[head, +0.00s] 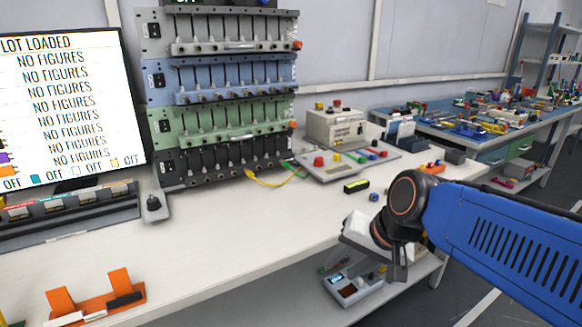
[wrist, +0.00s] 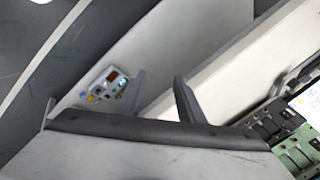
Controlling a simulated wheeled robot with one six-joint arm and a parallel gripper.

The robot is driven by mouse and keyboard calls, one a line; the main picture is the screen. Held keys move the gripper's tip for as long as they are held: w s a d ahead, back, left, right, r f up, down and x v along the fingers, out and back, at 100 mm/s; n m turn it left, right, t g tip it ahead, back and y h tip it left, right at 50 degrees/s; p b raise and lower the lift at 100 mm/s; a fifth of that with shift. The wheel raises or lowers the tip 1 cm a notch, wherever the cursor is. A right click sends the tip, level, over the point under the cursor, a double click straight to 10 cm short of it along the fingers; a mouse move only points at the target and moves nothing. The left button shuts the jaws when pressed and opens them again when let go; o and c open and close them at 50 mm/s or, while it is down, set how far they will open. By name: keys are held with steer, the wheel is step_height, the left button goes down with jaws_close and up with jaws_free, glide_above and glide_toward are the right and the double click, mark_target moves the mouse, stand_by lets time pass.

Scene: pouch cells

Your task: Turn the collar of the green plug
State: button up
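Small green pieces show on the grey sloped panel (head: 345,168) at the back of the bench in the head view. A yellow and green cable (head: 265,182) lies left of the panel, by the racks. The pieces are too small to tell which is the green plug or to make out its collar. My gripper (head: 376,262) hangs past the bench's front edge, well short of the panel. In the wrist view my gripper (wrist: 160,80) has its fingers apart with nothing between them.
A yellow-black block (head: 356,186) and an orange holder (head: 97,302) lie on the bench (head: 235,225). The bench middle is clear.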

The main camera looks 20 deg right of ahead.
steer(key=w+r+m+t+y, duration=0.1)
steer(key=w+r+m, duration=0.1)
steer(key=w+m, duration=0.2)
steer(key=w+a+r+m+t+y, duration=0.1)
steer(key=w+r+m, duration=0.1)
steer(key=w+m, duration=0.3)
steer(key=w+a+r+m+t+y, duration=0.1)
steer(key=w+r+m, duration=0.1)
steer(key=w+m, duration=0.3)
steer(key=shift+w+m+y, duration=0.15)
steer(key=shift+m+y, duration=0.15)
steer(key=w+d+r+m+t, duration=0.2)
steer(key=w+d+m, duration=0.1)
steer(key=w+m, duration=0.35)
steer(key=m+t+h, duration=0.1)
steer(key=m+t, duration=0.2)
steer(key=m, duration=0.6)
glide_toward(289, 166)
steer(key=shift+n+g, duration=0.25)
steer(key=shift+g, duration=0.05)
steer(key=x, duration=0.7)
steer(key=shift+w+a+r, duration=0.15)
steer(key=shift+w+r, duration=0.05)
steer(key=shift+w, duration=0.15)
jaws_close()
